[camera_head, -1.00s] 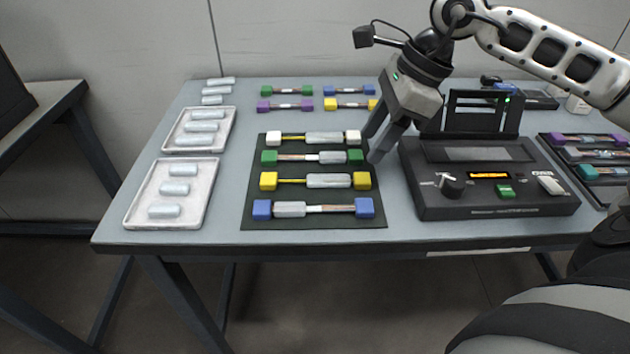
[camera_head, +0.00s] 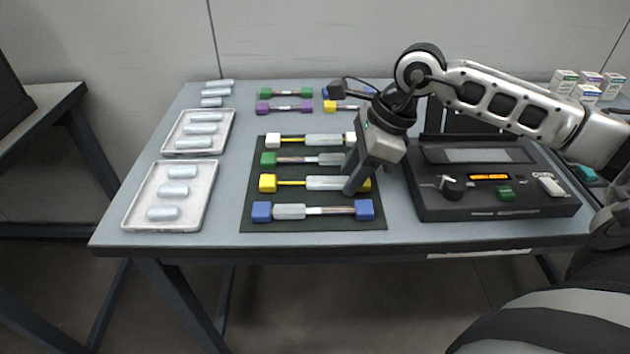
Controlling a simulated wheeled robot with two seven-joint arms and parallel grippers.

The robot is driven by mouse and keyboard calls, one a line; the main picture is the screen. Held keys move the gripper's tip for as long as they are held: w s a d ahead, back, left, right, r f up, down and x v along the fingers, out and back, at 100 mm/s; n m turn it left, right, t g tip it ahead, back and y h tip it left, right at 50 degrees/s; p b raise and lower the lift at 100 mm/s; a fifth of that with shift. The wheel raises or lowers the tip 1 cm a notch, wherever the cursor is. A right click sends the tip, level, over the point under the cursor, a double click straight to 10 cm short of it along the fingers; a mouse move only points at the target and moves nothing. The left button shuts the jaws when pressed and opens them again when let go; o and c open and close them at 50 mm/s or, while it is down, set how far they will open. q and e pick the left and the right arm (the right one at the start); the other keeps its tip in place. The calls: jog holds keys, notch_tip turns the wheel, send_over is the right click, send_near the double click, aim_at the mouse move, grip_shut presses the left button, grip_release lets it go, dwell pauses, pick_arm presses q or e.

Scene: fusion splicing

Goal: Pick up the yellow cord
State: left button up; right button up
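The yellow cord (camera_head: 322,183) lies on the dark mat (camera_head: 262,220), third row from the back. It has yellow end blocks, a thin yellow strand at left and a grey sleeve at right. My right gripper (camera_head: 352,188) points down at its right part, by the sleeve's right end and the right yellow block. The fingers partly hide that block. One finger shows clearly and the other is mostly hidden, so I cannot tell the gap or whether they touch the cord. My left gripper is not in view.
White (camera_head: 273,140), green (camera_head: 268,159) and blue (camera_head: 262,211) cords lie in neighbouring rows. Another yellow-ended cord (camera_head: 331,106) lies at the back. The black splicer (camera_head: 490,205) stands just right of the gripper. White trays (camera_head: 132,222) with grey sleeves are at left.

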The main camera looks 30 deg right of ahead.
jog(key=c, duration=0.5)
jog(key=shift+r, duration=0.1)
